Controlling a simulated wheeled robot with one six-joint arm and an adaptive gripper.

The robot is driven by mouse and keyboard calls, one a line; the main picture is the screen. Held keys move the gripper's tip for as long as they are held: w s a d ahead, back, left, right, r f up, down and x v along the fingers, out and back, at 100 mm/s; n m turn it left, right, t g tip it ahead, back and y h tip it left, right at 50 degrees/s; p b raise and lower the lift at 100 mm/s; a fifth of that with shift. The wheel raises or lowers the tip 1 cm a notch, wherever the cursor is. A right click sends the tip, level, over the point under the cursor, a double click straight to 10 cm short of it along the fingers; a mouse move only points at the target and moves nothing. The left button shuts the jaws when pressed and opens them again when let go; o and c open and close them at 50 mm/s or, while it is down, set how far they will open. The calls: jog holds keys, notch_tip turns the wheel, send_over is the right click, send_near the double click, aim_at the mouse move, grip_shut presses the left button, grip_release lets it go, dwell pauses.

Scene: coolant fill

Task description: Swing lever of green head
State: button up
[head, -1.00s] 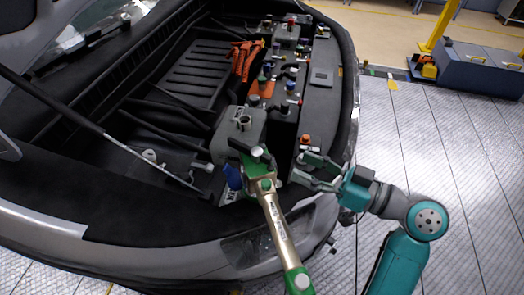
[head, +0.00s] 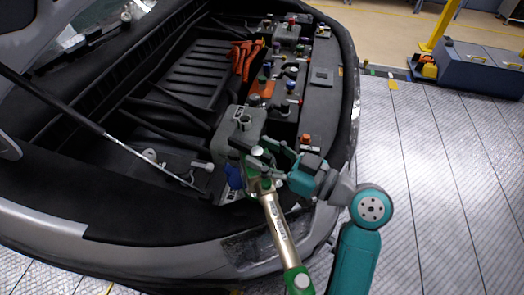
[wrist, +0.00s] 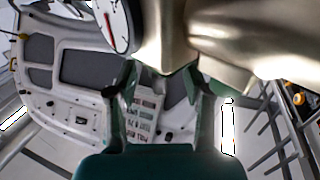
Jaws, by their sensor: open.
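The green head (head: 262,186) sits beside a grey tank (head: 238,126) at the front of the open car bay. A gold-coloured body (head: 278,225) with a green lower end runs from it toward the front. A dark lever-like part (head: 241,145) shows at its top, partly hidden by my gripper. My gripper (head: 274,162) is open, reaching in from the right, with its fingers around or just beside the top of the head; I cannot tell if they touch. In the wrist view, the open fingers (wrist: 165,80) stand below a large gold metal body (wrist: 185,35).
A round dial gauge (wrist: 113,22) is close by in the wrist view. A blue part (head: 234,176) sits left of the head. Several coloured caps and orange cables (head: 246,58) lie farther back. The floor at right is clear, with a blue-grey cart (head: 480,70) beyond.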

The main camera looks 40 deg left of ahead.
jog(key=shift+a, duration=0.3)
grip_shut()
